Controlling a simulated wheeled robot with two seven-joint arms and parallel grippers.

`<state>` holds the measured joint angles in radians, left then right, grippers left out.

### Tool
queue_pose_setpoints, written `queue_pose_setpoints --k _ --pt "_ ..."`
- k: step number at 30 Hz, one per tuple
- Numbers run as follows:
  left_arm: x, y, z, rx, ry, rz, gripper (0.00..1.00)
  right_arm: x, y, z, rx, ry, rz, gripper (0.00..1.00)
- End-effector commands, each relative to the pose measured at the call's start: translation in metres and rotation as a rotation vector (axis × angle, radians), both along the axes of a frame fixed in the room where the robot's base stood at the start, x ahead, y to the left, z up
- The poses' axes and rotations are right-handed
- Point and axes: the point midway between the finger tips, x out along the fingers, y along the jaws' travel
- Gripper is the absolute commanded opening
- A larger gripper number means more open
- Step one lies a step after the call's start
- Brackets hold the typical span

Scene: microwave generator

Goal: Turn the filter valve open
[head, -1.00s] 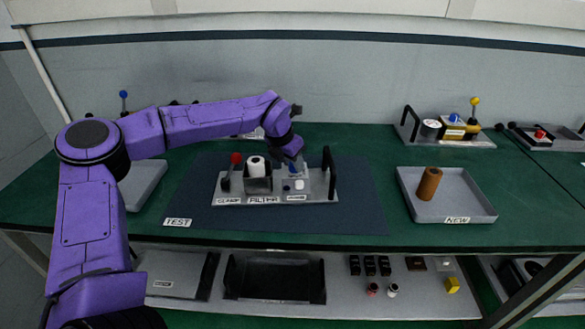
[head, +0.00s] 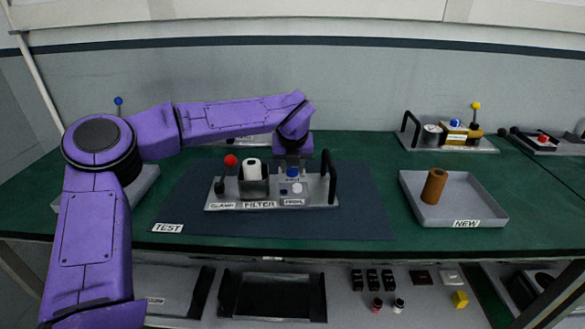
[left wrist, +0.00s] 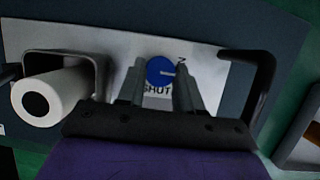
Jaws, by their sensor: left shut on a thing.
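The filter valve is a round blue knob (head: 292,172) on the grey filter plate (head: 325,190) at the middle of the mat. In the left wrist view the knob (left wrist: 159,70) has a pale mark pointing right, with a "SHUT" label just below it. My left gripper (left wrist: 158,84) has one finger on each side of the knob and is shut on it. In the head view the gripper (head: 292,165) comes down from above and partly hides the knob. My right gripper is not in view.
On the same plate are a white filter roll (head: 252,170) in a grey holder, a red-tipped clamp lever (head: 230,161) and a black handle (head: 328,177). A grey tray (head: 480,205) with a brown cylinder (head: 433,186) stands to the right. Bare mat lies in front.

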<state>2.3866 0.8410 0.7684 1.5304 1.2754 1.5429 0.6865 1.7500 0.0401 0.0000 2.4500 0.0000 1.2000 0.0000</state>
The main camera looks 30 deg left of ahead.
Motion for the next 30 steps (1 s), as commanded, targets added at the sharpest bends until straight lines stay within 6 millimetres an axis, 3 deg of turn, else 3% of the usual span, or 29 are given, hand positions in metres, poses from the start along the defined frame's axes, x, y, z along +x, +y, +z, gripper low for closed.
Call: queue_pose_setpoints --k 18,19,21,30 --pt "-0.0006 0.0013 -0.0026 0.0 0.006 0.046 0.05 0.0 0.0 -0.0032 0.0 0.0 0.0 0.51" --pt "-0.0006 0.0013 -0.0026 0.0 0.006 0.046 0.38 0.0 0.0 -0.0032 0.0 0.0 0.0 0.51" --pt "-0.0004 0.001 -0.0024 0.0 0.005 0.046 0.61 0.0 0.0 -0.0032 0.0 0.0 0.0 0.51" --pt "0.0002 -0.0009 0.0006 0.0 0.001 0.041 0.61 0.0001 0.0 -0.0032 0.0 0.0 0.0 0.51"
